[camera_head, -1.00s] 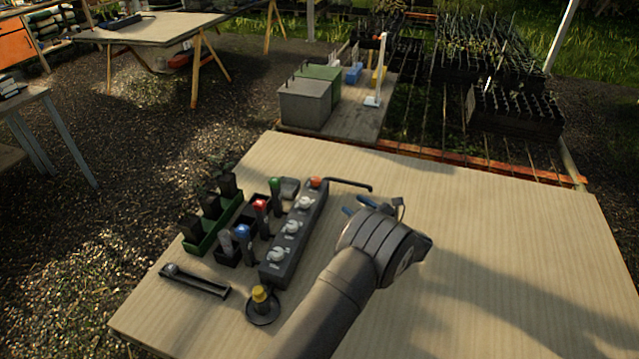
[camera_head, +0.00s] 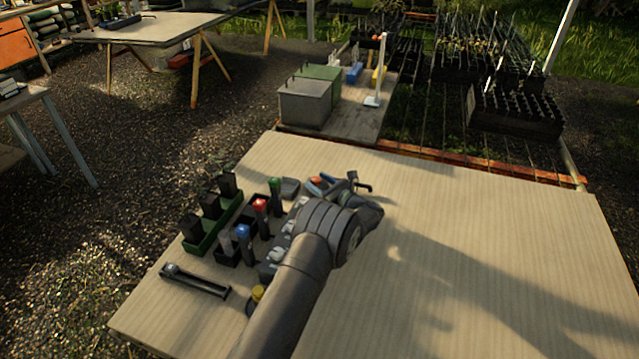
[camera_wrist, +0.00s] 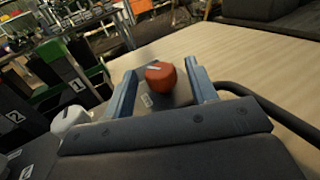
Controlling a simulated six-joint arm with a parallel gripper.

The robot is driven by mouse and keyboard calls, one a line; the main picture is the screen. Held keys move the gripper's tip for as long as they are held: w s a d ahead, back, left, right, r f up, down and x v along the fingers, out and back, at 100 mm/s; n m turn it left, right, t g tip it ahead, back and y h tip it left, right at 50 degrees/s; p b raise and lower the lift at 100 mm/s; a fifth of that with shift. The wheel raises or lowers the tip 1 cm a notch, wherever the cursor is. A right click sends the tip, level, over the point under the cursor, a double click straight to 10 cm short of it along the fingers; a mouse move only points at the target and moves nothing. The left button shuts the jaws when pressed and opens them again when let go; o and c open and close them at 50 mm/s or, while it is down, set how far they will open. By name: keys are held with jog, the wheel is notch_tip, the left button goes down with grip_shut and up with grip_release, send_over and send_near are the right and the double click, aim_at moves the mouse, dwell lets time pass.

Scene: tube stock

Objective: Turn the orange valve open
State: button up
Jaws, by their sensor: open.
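The orange valve (camera_wrist: 160,76) is a rounded knob with a pale mark on its top, at the far end of the grey valve block (camera_head: 268,268). In the wrist view it lies between the two blue fingers of my gripper (camera_wrist: 158,82), with a gap visible on either side. My gripper is open. In the head view the orange valve (camera_head: 316,181) shows beside the blue fingers of my gripper (camera_head: 322,183). My wrist hides much of the block and its white knobs. One white knob (camera_wrist: 72,120) shows at the left in the wrist view.
Left of the block stand tubes with red (camera_head: 260,204), blue (camera_head: 243,231) and green (camera_head: 276,183) caps, and a green rack (camera_head: 205,243). A dark pipe (camera_wrist: 275,110) runs close to the right finger. The table's right side is clear.

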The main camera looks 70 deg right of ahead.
jog(key=c, duration=1)
jog(key=shift+o, duration=0.2)
jog(key=shift+s+d+n+t+y, duration=0.15)
jog(key=shift+n+t+y, duration=0.2)
jog(key=shift+n+y, duration=0.45)
jog(key=shift+w+d+n+t+y, duration=0.15)
jog(key=shift+n+t+y, duration=0.3)
jog(key=shift+y, duration=0.65)
jog(key=shift+s+r+n+y, duration=0.1)
jog(key=shift+n+y, duration=0.15)
jog(key=shift+y, duration=0.05)
jog(key=o, duration=1)
jog(key=shift+c, duration=0.2)
jog(key=shift+a, duration=0.1)
